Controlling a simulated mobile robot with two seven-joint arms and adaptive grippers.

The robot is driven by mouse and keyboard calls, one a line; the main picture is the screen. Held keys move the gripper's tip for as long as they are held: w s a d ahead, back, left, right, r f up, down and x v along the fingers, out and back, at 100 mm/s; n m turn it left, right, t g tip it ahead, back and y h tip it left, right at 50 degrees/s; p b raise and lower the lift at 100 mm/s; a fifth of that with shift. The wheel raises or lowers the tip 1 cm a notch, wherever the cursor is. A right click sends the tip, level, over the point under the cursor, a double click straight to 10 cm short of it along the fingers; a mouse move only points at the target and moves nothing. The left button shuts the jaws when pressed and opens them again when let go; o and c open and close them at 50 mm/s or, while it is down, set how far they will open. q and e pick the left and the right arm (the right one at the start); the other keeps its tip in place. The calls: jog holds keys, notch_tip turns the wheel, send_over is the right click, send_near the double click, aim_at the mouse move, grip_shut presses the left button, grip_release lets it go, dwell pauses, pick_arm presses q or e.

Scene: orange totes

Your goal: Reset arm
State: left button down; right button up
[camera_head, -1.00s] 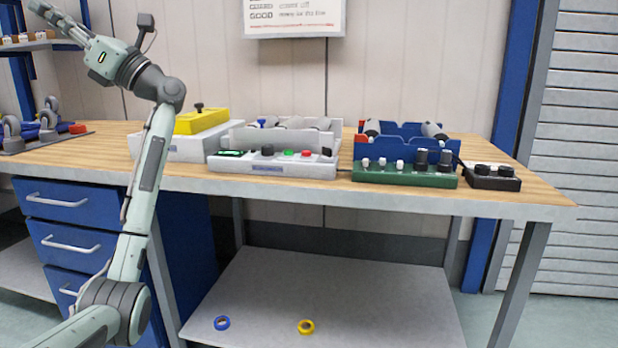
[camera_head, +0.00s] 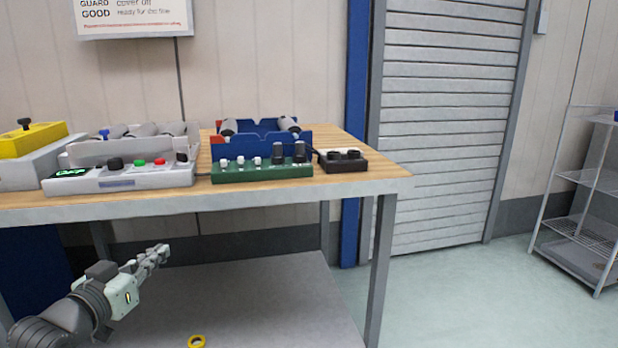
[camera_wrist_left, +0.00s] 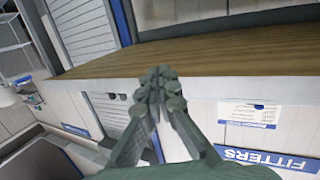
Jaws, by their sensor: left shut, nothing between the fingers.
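My left gripper (camera_head: 158,254) is at the lower left of the head view, below the height of the tabletop and in front of the bench. Its fingers are shut with nothing between them and point up and to the right. In the left wrist view the two fingers (camera_wrist_left: 158,82) meet at their tips. The wooden bench top (camera_wrist_left: 200,56) with its pale edge runs across behind them in that view. My right gripper is in neither view.
The workbench (camera_head: 356,182) carries a yellow-topped box (camera_head: 30,140), a grey control unit (camera_head: 120,178), a green unit with knobs (camera_head: 262,170) and a black box (camera_head: 343,162). A yellow ring (camera_head: 197,342) lies on the lower shelf.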

pick_arm(q)
jog(key=s+a+f+m+g+y, duration=0.1)
jog(key=s+f+g+y, duration=0.15)
jog(key=s+f, duration=0.45)
jog(key=s+a+f+m+g+y, duration=0.1)
jog(key=s+f+g, duration=0.35)
jog(key=f, duration=0.45)
jog(key=s+a+f+m+g+y, duration=0.1)
jog(key=s+a+f+g+y, duration=0.2)
jog(key=s, duration=0.6)
jog(key=s+a+f+g+y, duration=0.15)
jog(key=s+f, duration=0.25)
jog(key=s, duration=0.5)
jog(key=s+d+f+n+g+h, duration=0.2)
jog(key=d+f+n+h, duration=0.15)
jog(key=d, duration=0.65)
jog(key=d+p+x, duration=0.1)
jog(key=p+x, duration=0.2)
jog(key=x, duration=0.5)
jog(key=shift+s+f+p, duration=0.2)
jog(key=shift+f+p, duration=0.05)
jog(key=shift+p, duration=0.1)
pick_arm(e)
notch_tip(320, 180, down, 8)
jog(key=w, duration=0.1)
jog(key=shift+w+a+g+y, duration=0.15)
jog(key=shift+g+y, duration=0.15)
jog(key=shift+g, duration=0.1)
